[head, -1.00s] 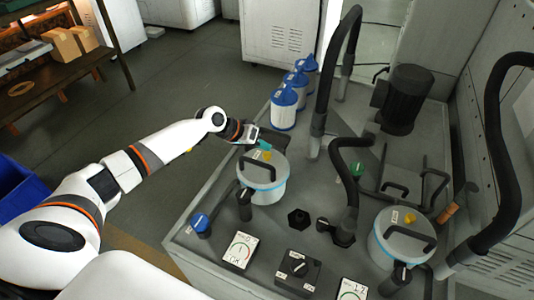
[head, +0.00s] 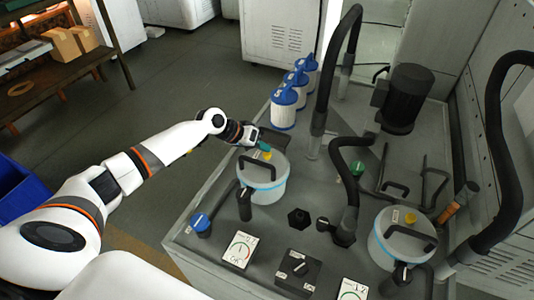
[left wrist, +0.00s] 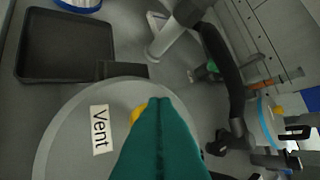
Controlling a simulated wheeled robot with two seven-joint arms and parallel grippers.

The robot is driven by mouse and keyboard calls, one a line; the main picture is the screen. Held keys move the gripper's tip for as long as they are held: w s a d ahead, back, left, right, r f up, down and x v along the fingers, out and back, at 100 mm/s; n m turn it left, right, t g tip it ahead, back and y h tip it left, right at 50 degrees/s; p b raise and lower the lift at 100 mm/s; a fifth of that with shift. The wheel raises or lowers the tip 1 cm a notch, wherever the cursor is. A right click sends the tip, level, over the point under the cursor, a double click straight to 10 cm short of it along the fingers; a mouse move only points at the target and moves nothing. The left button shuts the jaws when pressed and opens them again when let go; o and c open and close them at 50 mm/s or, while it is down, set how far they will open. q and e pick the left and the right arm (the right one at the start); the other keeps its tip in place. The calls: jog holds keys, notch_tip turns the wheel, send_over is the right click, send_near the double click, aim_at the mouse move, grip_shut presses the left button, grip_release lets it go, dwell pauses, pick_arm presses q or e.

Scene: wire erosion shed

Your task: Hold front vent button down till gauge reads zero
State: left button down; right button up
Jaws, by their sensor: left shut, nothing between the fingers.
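My left gripper (head: 264,146) is shut and empty, its teal fingers pointing down over the lid of the left pale canister (head: 264,188). A yellow button (head: 267,155) sits on that lid. In the left wrist view the fingertips (left wrist: 158,104) cover most of the button (left wrist: 138,113), beside a "Vent" label (left wrist: 99,129). Fingertips and button look very close; I cannot tell whether it is pressed. A second canister (head: 392,249) at the right has its own yellow button (head: 410,218). A white dial gauge (head: 239,250) lies in front; its reading is too small to tell. My right gripper is out of view.
Another gauge (head: 352,290) is cut off at the bottom edge. A knob box (head: 297,270) and a blue knob (head: 201,224) stand near the front. Black hoses (head: 335,75) rise behind, near blue-and-white cartridges (head: 284,105) and a dark motor (head: 405,98).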

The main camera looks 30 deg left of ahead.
aim_at(263, 154)
pick_arm(q)
jog(key=shift+s+f+b, duration=0.1)
jog(key=shift+f+b, duration=0.25)
jog(key=shift+f, duration=0.25)
dwell(1.5)
jog(key=shift+r, duration=0.1)
dwell(1.4)
jog(key=shift+r+p, duration=0.85)
jog(key=shift+r, duration=0.05)
notch_tip(263, 154, up, 5)
jog(key=p, duration=0.4)
jog(key=shift+r+p, duration=0.1)
jog(key=shift+p, duration=0.2)
jog(key=shift+a, duration=0.1)
